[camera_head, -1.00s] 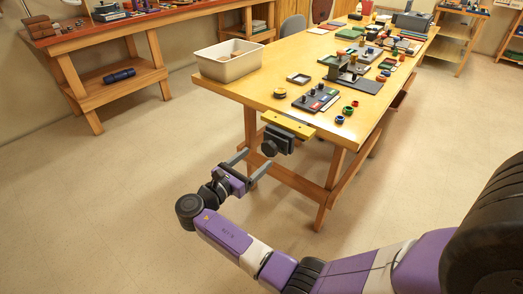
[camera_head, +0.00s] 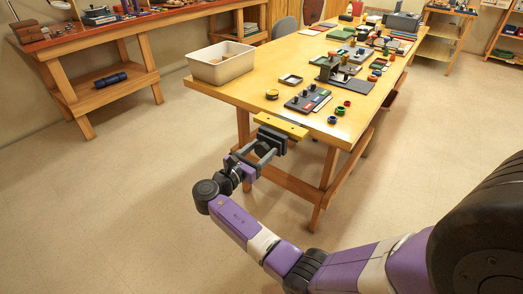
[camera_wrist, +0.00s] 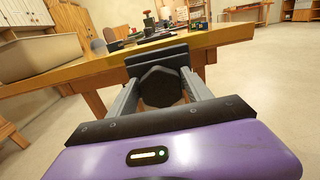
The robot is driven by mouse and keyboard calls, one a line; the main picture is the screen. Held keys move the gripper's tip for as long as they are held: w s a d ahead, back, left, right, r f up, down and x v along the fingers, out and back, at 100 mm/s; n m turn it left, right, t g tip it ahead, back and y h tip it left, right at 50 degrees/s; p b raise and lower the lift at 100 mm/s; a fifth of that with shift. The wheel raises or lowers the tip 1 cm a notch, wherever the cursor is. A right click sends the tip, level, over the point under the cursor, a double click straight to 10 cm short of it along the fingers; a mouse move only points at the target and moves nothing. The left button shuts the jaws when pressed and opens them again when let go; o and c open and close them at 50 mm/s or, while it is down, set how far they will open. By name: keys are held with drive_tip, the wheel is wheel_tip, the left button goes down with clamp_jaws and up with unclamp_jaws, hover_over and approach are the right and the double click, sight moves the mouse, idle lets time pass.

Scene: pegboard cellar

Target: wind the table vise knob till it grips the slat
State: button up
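The table vise (camera_head: 273,137) is at the near edge of the wooden table, dark grey, with the yellow slat (camera_head: 281,126) lying flat along its top. Its dark, faceted knob (camera_wrist: 160,88) faces my gripper in the wrist view. My gripper (camera_head: 262,150) is open, with one finger on each side of the knob. In the wrist view (camera_wrist: 160,78) narrow gaps show between the knob and both fingers. The fingertips reach close to the vise's front plate (camera_wrist: 156,59). Whether the jaws touch the slat cannot be told.
A cream bin (camera_head: 220,64) stands on the table's near left corner. A dark peg tray (camera_head: 307,101), small coloured rings and a grey block fixture (camera_head: 331,72) occupy the tabletop. A table leg (camera_head: 325,185) stands right of the vise. The floor on the left is clear.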

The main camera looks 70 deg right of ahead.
drive_tip(key=c, duration=0.9)
